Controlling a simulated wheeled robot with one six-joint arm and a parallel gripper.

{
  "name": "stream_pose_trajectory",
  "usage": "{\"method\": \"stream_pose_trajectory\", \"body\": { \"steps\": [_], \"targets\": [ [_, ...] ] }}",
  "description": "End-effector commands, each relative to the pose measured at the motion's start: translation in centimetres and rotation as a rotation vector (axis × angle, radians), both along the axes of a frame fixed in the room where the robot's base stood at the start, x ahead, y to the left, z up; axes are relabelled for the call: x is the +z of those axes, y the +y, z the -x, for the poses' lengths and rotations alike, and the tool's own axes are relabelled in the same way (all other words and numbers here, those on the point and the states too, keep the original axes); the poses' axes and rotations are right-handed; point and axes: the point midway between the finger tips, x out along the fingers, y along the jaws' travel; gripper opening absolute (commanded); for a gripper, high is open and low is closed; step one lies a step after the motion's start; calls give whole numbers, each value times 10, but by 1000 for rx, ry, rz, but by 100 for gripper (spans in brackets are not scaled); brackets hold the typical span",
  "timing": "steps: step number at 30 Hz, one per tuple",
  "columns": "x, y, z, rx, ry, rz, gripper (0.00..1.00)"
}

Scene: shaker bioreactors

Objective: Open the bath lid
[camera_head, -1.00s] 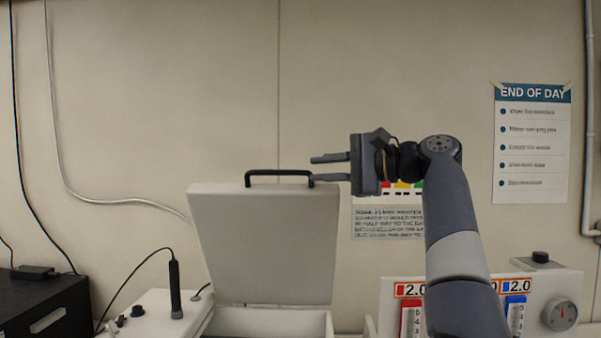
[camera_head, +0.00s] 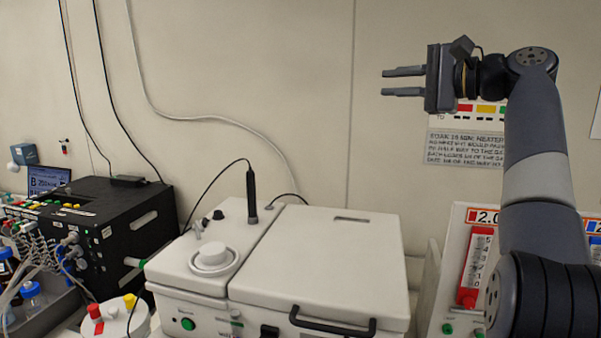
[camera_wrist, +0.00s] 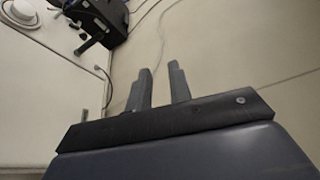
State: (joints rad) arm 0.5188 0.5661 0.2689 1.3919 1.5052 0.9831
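The bath (camera_head: 195,300) is a white box with a round knob on its left part. Its wide white lid (camera_head: 320,262) lies flat and shut over the right part, with the black bar handle (camera_head: 332,324) along its front edge. My gripper (camera_head: 404,81) is up in the air to the upper right of the lid, well apart from the handle. Its two fingers point left with a gap between them and nothing in it. In the wrist view my gripper (camera_wrist: 160,88) also shows apart-set fingers against the wall.
A black device (camera_head: 122,225) with tubes and bottles stands at the left. A black probe on a cable (camera_head: 252,195) stands upright beside the lid. A white unit with a red scale (camera_head: 472,265) stands close at the right.

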Motion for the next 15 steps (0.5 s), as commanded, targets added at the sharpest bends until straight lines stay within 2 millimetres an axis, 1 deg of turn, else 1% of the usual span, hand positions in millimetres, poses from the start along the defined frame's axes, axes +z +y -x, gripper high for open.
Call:
{"method": "stream_pose_trajectory", "body": {
  "steps": [1, 3, 9, 11, 15],
  "targets": [
    [-1, 10, -7, 4, 1, 1, 20],
    [-1, 20, -15, 4, -1, 0, 20],
    [-4, 44, -36, 2, 0, 0, 20],
    [-5, 49, -40, 2, 0, 0, 20],
    [-6, 49, -38, -1, -4, 1, 20]
  ]
}}
